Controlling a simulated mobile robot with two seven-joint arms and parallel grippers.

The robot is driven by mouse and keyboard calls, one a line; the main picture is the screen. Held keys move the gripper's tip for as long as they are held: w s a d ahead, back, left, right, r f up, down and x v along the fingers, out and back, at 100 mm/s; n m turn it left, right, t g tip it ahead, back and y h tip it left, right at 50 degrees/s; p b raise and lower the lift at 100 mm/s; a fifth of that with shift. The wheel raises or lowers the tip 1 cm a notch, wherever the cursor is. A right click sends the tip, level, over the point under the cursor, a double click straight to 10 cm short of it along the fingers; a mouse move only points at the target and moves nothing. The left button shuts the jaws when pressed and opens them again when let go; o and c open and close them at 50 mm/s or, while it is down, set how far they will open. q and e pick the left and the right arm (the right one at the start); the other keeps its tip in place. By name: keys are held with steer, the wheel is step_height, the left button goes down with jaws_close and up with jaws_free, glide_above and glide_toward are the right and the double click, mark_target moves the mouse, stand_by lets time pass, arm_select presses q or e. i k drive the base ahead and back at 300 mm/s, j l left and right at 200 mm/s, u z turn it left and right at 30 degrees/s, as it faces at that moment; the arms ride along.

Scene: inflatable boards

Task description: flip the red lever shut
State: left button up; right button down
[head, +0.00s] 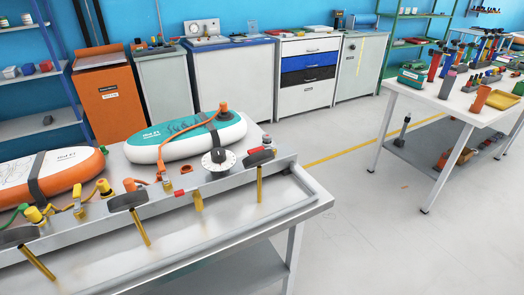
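A small red piece (180,192) lies along the top of the metal rail (225,184) on the near table, left of a yellow fitting. A second red piece (256,149) shows at the rail's right end, beside a dark flat block and near a round white dial (219,160). I cannot tell which of the two is the red lever, or whether it stands open or shut. Neither of my grippers is in view.
A teal-and-white inflatable board (172,140) and an orange-and-white one (60,172) lie rolled behind the rail. Orange hose and yellow valves crowd the rail's left part. Brass rods (259,184) hang down its front. The table's front surface (190,255) is bare.

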mark_target(252, 151)
steer(key=i+l+u, duration=0.45)
steer(key=l, duration=0.2)
steer(key=i+l+u, duration=0.2)
steer(key=l, duration=0.15)
steer(key=i+l+u, duration=0.25)
steer(key=l, duration=0.15)
steer(key=k, duration=0.05)
